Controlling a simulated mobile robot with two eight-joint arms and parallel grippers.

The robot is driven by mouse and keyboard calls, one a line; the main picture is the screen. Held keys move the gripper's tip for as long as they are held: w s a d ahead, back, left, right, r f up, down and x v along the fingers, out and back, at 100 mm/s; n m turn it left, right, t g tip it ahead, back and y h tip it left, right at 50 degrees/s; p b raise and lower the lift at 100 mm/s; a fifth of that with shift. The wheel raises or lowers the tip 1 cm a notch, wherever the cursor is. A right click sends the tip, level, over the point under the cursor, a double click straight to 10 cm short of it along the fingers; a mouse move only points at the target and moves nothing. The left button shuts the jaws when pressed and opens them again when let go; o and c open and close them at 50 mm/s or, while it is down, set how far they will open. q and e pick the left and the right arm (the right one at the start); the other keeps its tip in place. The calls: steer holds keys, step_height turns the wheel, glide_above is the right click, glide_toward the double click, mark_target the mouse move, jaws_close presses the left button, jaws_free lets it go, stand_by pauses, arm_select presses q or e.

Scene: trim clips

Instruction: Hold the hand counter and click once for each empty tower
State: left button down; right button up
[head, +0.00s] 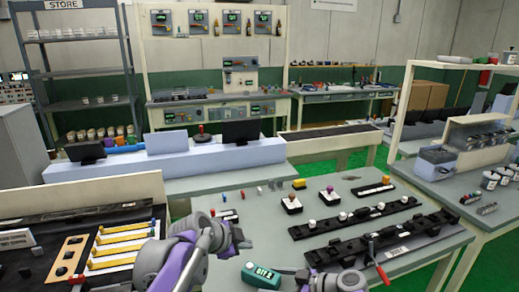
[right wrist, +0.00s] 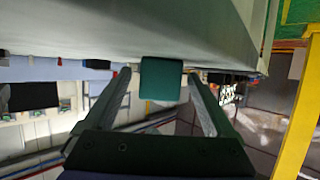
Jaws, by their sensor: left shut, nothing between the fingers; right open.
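A teal-green device with a "QTY 2" style label, which looks like the hand counter (head: 262,275), lies at the near edge of the grey table. In the right wrist view a teal block (right wrist: 161,82), seemingly the same device, shows between the fingers of my right gripper (right wrist: 158,76). That gripper is open, with a finger on each side and gaps to the block. My left gripper (head: 239,238) is shut and empty, just left of and beyond the counter. Black strips (head: 330,251) with white pieces on them lie on the table; which are empty towers I cannot tell.
Small black-based pieces with coloured tops (head: 292,202) stand behind the strips. A red-handled lever (head: 378,265) is at the right front. A tray with yellow-and-white bars (head: 122,240) is at the left. Some table shows bare between the counter and strips.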

steer(key=v, duration=1)
steer(key=shift+s+d+r, duration=0.1)
steer(key=shift+d+r, duration=0.1)
steer(key=shift+d, duration=0.1)
arm_select(q)
steer(key=s+a+f+n+y+p, duration=0.1)
steer(key=s+a+f+n+p, duration=0.1)
steer(key=s, duration=0.8)
steer(key=s+a+f+n+g+y+p, duration=0.1)
steer(key=s+a+f+n+y+p, duration=0.1)
steer(key=s+a+f+n, duration=0.2)
steer(key=s+a+f+n+g+y+p, duration=0.1)
steer(key=s+a+f+n, duration=0.3)
steer(key=s, duration=1.2)
steer(key=a+n+y+p, duration=0.1)
steer(key=a+n, duration=0.2)
steer(key=n, duration=0.3)
steer(key=shift+a, duration=0.25)
arm_select(e)
steer(key=s+d+f+m+h, duration=0.1)
steer(key=s+d+m+h, duration=0.1)
steer(key=s+m+h, duration=0.4)
steer(key=s+d+f+m+h, duration=0.1)
steer(key=s+d+m+h, duration=0.2)
steer(key=s, duration=1.3)
steer(key=m+h, duration=0.3)
steer(key=shift+s+m+g, duration=0.3)
steer(key=shift+s+g, duration=0.1)
steer(key=shift+f, duration=0.1)
